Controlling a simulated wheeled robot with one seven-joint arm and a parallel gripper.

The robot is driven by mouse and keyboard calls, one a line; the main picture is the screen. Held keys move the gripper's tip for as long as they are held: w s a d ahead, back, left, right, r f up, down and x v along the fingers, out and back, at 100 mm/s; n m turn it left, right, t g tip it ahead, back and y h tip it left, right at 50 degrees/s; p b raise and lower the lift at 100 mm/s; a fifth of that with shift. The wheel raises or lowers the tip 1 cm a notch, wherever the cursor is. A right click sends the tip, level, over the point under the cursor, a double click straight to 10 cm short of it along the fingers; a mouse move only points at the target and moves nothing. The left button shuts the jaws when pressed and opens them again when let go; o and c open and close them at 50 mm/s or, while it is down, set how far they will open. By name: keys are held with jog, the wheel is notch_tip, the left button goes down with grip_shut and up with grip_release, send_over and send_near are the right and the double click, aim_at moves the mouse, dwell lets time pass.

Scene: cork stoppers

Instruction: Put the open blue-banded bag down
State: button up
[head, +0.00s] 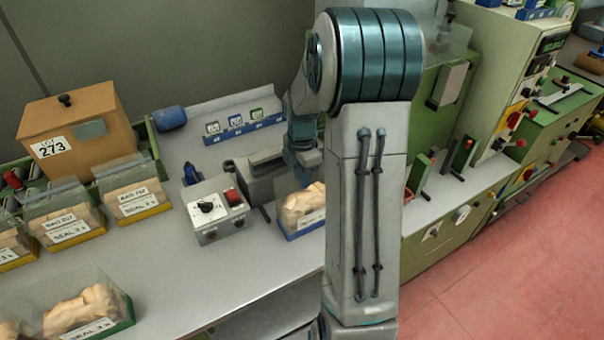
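The open blue-banded bag (302,222) is clear, with pale corks inside and a blue band along its bottom. It is right of centre at the bench, its right side hidden behind my arm. My gripper (305,170) points down at the top of this bag, partly covered by my arm. Its fingertips are not clear, so I cannot tell whether they are closed on the bag. I also cannot tell whether the bag's base touches the bench (250,265).
A sealing device with a red switch (216,207) stands just left of the bag. Yellow-banded bags (136,202) and a green-banded bag (85,308) are at the left. Green machines (540,130) stand at the right.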

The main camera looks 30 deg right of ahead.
notch_tip(320, 180, up, 12)
jog(key=shift+r, duration=0.1)
jog(key=s+a+m+t, duration=0.1)
jog(key=s+a+m, duration=0.6)
jog(key=s+m, duration=0.2)
jog(key=s+a+m+t, duration=0.2)
jog(key=s+a+m, duration=0.5)
jog(key=s+m, duration=0.2)
jog(key=shift+s, duration=0.6)
grip_shut()
jog(key=shift+d, duration=0.1)
